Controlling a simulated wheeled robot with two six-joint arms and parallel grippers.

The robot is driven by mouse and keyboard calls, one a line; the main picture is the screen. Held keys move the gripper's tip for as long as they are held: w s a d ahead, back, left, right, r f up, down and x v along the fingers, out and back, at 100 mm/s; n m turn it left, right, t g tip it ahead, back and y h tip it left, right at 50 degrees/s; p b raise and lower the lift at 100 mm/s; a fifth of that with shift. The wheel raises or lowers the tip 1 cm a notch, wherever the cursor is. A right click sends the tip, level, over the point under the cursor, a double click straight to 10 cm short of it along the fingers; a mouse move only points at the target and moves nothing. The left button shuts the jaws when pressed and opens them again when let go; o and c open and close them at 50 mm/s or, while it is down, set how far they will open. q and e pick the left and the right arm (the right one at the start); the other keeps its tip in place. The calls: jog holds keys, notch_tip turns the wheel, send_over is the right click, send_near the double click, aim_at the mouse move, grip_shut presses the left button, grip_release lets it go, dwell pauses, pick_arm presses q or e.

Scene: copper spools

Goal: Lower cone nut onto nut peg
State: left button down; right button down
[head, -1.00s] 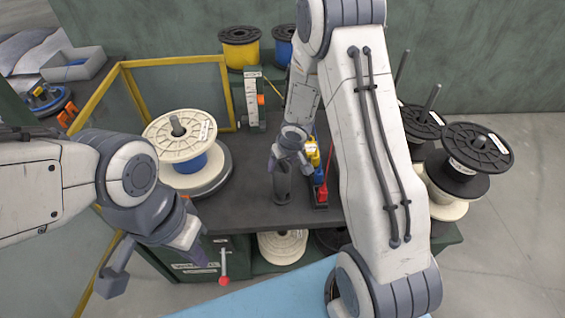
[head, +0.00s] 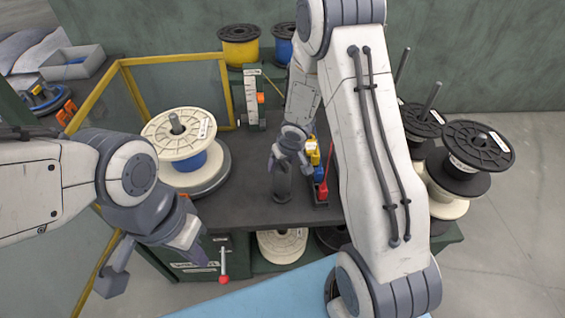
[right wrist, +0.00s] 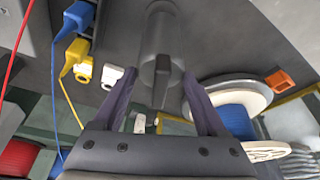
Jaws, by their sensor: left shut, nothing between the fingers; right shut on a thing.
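My right gripper (head: 290,152) reaches down over the dark bench top and is shut on a dark grey piece, which I take to be the cone nut (right wrist: 161,85). In the right wrist view it lies between the two fingers (right wrist: 160,105). In the head view a dark upright cylinder (head: 282,184) stands directly below the gripper at the bench's front middle. I cannot tell where nut ends and nut peg begins, or whether they touch. My left gripper (head: 190,246) is shut and empty at the front left.
A white-flanged blue spool (head: 178,135) stands left on a round grey base. Yellow, blue and red connectors (head: 318,172) sit close right of the cylinder. Black spools (head: 478,148) stand at the far right. A yellow-edged frame (head: 227,90) borders the bench's left and back.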

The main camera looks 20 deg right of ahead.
jog(key=shift+f+b, duration=1.1)
jog(key=shift+f, duration=0.25)
jog(key=shift+f, duration=0.25)
grip_release()
jog(key=p+v, duration=0.6)
jog(key=v, duration=0.4)
jog(key=shift+s+r, duration=0.1)
jog(key=shift+r, duration=0.15)
